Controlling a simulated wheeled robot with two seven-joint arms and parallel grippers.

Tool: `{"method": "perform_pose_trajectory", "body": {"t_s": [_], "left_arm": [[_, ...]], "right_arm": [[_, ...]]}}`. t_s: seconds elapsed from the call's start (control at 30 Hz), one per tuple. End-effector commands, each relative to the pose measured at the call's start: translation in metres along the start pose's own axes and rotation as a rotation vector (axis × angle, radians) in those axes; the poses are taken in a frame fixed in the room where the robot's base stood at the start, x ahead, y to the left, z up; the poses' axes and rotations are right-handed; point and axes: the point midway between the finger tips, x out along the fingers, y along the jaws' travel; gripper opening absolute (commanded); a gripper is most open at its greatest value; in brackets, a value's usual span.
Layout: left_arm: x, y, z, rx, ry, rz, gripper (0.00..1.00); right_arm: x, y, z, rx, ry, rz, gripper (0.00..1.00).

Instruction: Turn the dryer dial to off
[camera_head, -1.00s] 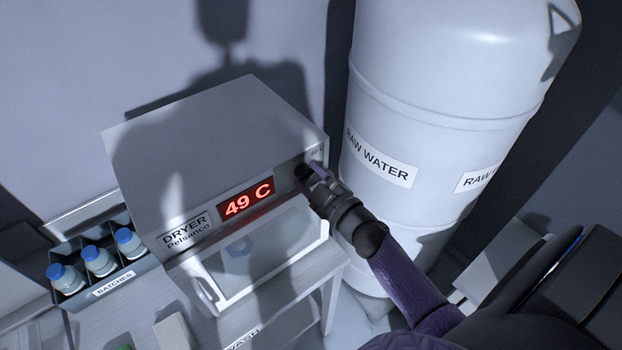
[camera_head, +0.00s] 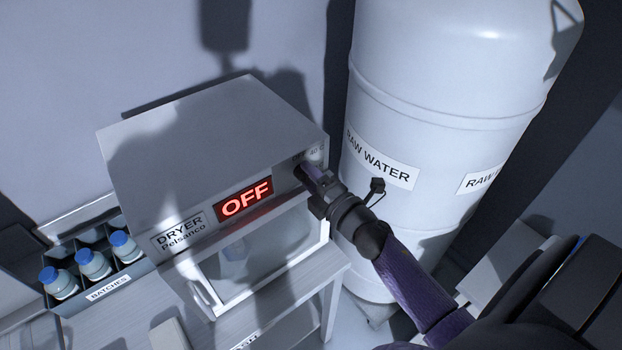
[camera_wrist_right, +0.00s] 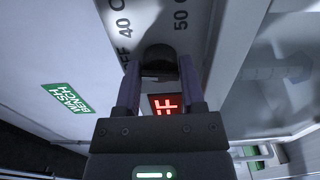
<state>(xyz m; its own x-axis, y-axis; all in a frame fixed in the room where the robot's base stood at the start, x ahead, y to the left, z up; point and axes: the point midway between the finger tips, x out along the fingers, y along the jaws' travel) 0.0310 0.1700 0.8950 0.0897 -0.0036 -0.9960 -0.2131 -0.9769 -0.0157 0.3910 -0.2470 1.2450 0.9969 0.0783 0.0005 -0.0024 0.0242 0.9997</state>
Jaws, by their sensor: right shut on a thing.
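The dryer (camera_head: 215,140) is a grey box on a bench, and its red display (camera_head: 244,199) reads OFF. The dark dial (camera_wrist_right: 158,58) shows in the right wrist view, under markings for 40 C and 50 C. My right gripper (camera_wrist_right: 158,80) is shut on the dial, one finger on each side of it. In the head view my right gripper (camera_head: 310,178) is at the dryer's upper right front corner and mostly hides the dial. My left gripper is not in view.
A white RAW WATER tank (camera_head: 440,130) stands close to the right of the dryer and my right arm. The dryer's clear door (camera_head: 258,255) is below the display.

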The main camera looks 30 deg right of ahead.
Motion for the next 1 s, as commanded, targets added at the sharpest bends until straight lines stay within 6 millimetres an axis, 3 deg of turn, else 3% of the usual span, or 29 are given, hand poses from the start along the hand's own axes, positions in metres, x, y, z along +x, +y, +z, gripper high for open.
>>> {"method": "perform_pose_trajectory", "body": {"t_s": [0.4, 0.9, 0.93, 1.0], "left_arm": [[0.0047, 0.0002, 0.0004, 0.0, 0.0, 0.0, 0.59], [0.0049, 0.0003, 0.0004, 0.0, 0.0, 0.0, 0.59], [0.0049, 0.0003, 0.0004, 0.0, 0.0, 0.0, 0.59], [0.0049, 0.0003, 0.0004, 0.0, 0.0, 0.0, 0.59]], "right_arm": [[-0.0006, -0.0016, -0.0003, -0.15, 0.0, -0.004, 0.0], [-0.0006, -0.0016, -0.0003, -0.167, 0.001, -0.005, 0.0], [-0.0006, -0.0017, -0.0003, -0.167, 0.001, -0.005, 0.53], [-0.0005, -0.0015, -0.0003, -0.166, 0.001, -0.004, 0.68]]}}
